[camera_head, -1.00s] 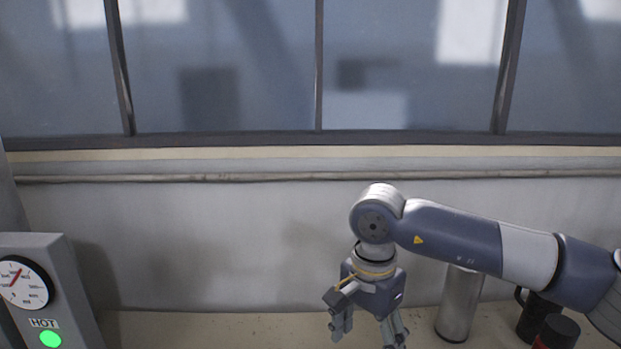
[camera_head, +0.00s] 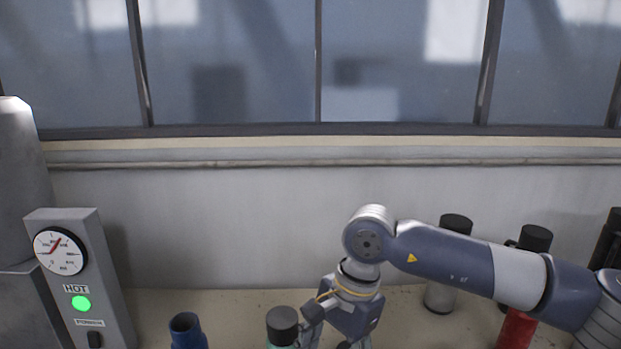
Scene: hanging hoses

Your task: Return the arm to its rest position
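My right arm comes in from the right in the head view and bends down at the elbow-like joint. Its gripper (camera_head: 332,338) points down over the counter, near the bottom edge. The fingertips are cut off by the frame edge, so I cannot tell whether it is open or shut. A teal container with a black cap (camera_head: 283,325) stands just left of the gripper; I cannot tell whether they touch. My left gripper and arm are not in view.
A grey box with a dial and green light (camera_head: 80,275) stands at left. A blue open cup (camera_head: 186,331) is at the bottom. A silver flask (camera_head: 439,297) and a red bottle with a black cap (camera_head: 516,328) stand behind and below my arm. Counter (camera_head: 235,306) between is clear.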

